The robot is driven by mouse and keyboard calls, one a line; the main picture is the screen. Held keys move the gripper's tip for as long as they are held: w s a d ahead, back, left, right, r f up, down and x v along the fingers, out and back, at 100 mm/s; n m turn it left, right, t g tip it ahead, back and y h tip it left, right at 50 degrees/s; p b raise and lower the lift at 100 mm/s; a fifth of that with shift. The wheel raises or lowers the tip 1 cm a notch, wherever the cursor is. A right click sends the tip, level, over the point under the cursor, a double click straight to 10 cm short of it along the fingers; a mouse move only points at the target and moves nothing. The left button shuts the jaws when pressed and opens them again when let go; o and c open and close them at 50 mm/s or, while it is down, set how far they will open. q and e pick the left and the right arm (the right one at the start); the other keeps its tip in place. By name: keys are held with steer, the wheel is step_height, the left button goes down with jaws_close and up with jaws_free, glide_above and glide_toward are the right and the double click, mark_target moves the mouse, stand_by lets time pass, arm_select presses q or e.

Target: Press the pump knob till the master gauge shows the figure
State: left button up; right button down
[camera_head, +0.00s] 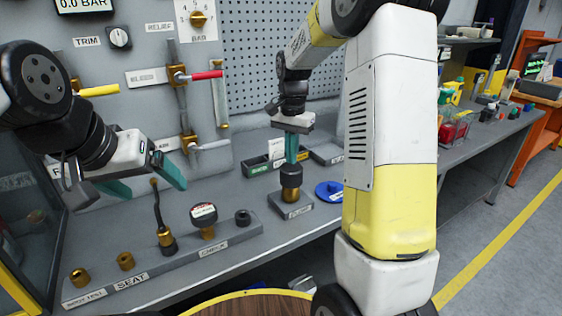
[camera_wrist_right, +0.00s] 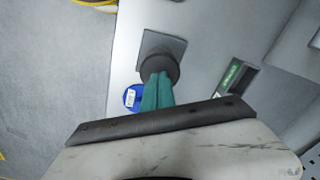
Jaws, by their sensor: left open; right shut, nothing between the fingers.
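The pump knob (camera_head: 291,176) is a black knob on a brass stem, upright on a small grey plate on the bench. It also shows in the right wrist view (camera_wrist_right: 158,65). My right gripper (camera_head: 291,160) is shut and empty, pointing down with its teal fingertips at the knob's top. The right wrist view shows these fingertips (camera_wrist_right: 158,78) over the knob's edge, apparently touching; exact contact is unclear. A digital display (camera_head: 83,3), cut off at the top, reads 0.0 BAR. My left gripper (camera_head: 157,187) is open and empty above the bench's left part.
A block (camera_head: 150,265) with brass fittings, a hose fitting and a small round gauge (camera_head: 204,213) stands left of the pump. A blue disc (camera_head: 329,191) and a small tray (camera_head: 262,165) lie near the knob. Valve handles (camera_head: 207,75) project from the panel behind.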

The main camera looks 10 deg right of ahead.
mark_target(291, 167)
steer(key=shift+f, duration=3.2)
steer(key=shift+r, duration=3.3)
steer(key=shift+f, duration=0.35)
steer(key=shift+f, duration=1.15)
steer(key=shift+r, duration=1.5)
steer(key=shift+r, duration=2.5)
